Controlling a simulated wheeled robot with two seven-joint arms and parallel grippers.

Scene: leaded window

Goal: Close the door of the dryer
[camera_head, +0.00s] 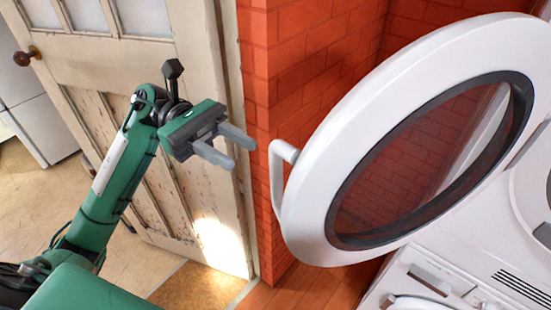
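The dryer door (310,205) is a large white ring with a dark-rimmed round window, and it stands wide open on the right side of the view. Its white handle (279,180) is on the door's left edge. The white dryer body (460,245) shows at the lower right, partly hidden by the door. My green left gripper (228,150) is left of the handle, apart from it. Its two grey fingers are spread with a gap between them and nothing in it. My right gripper is not in view.
A red brick wall (285,60) stands behind the dryer door. A worn cream room door (150,190) with a brown knob (27,56) is behind my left arm. A white cabinet (35,110) is at the far left. Floor (45,185) shows free at the lower left.

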